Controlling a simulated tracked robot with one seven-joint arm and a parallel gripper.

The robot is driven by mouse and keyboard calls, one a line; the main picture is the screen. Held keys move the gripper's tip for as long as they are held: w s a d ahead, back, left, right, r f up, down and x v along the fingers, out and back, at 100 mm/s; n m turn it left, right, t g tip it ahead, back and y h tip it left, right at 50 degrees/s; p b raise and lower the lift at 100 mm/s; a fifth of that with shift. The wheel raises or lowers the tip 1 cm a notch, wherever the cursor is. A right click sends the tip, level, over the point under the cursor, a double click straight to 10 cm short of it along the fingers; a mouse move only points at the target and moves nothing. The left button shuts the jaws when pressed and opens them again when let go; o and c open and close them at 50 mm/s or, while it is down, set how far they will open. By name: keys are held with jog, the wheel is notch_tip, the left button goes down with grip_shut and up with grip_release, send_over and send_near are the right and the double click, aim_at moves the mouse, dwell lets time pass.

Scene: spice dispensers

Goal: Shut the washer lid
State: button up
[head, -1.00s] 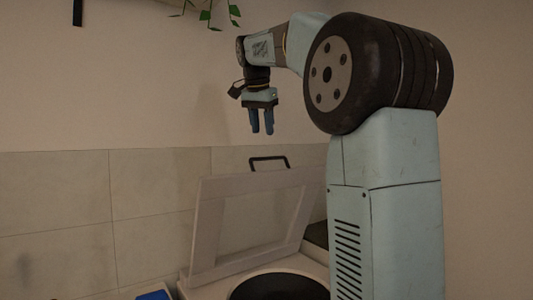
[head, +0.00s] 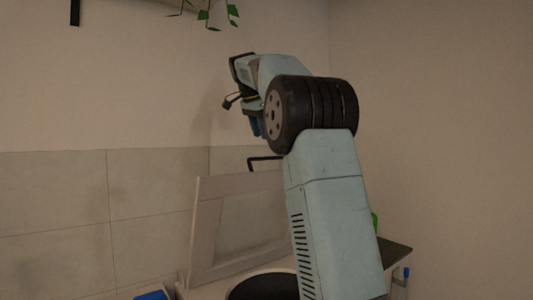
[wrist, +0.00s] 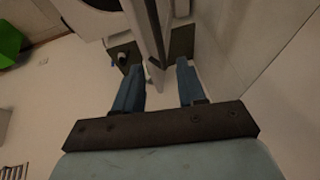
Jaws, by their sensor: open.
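The washer lid (head: 240,222) stands open and upright behind the dark round opening (head: 262,286) of the washer, with a black handle (head: 264,160) on its top edge. My gripper (head: 257,128) is above the lid's top edge, partly hidden behind my arm; only a bit of its blue fingers shows. In the wrist view my gripper (wrist: 159,66) is open, with nothing held between its fingers. The lid (wrist: 146,28) shows there nearly edge-on, beyond the fingertips and between them. I cannot tell how far below the fingers it is.
A tiled wall (head: 55,215) stands close behind the lid. A dark countertop (head: 393,250) with a green thing (head: 374,222) is at the right, partly behind my arm. A blue object (head: 152,295) sits at the lower left. Plant leaves (head: 232,14) hang above.

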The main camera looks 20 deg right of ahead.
jog(key=x, duration=0.8)
jog(key=shift+f, duration=0.15)
grip_shut()
jog(key=shift+d, duration=0.1)
dwell(0.4)
